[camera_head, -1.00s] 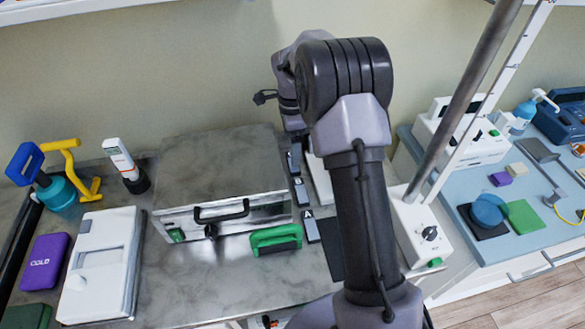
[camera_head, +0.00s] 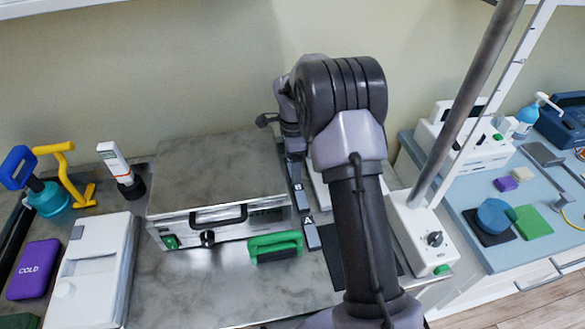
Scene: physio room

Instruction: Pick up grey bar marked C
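Grey bars lie in a row on the grey counter, just right of the marbled-top case. The bar marked A (camera_head: 312,236) is nearest and the bar marked B (camera_head: 302,199) is behind it. A third grey bar (camera_head: 294,170) is partly visible farther back, below my wrist; its letter cannot be read, so I cannot tell from the marking that it is bar C. My gripper (camera_head: 293,154) points down over the back of this row. Its fingers are small and mostly hidden by my arm, so their opening and any contact are unclear.
The case (camera_head: 215,175) stands close left of the bars. A green-handled block (camera_head: 275,247) lies in front. A white control box (camera_head: 418,230) is to the right of my arm, and a slanted metal pole (camera_head: 455,110) rises there.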

